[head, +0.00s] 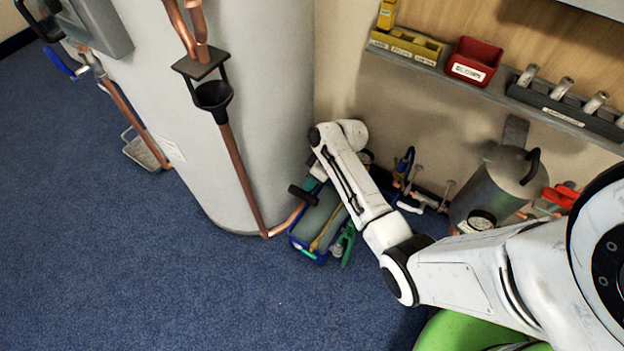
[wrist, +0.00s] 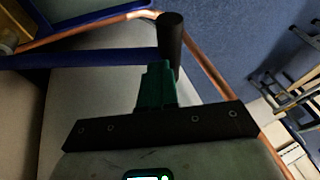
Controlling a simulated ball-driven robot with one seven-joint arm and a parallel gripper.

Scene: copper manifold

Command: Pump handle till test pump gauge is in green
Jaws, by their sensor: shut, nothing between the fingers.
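The test pump (head: 320,228), a grey tank with blue edges, sits on the carpet beside the white cylinder. Its lever ends in a black handle grip (head: 303,195). In the wrist view the blue lever (wrist: 80,57) runs in from the left to the upright black grip (wrist: 171,38). My gripper (wrist: 157,68) has its green fingers shut together and empty, right by the grip; I cannot tell whether they touch it.
A copper pipe (head: 240,180) with a black tundish drops along the white cylinder (head: 270,90) to the floor near the pump. A grey vessel with a dial (head: 482,220) and hand tools (head: 405,172) stand to the right. Blue carpet (head: 130,260) is clear at left.

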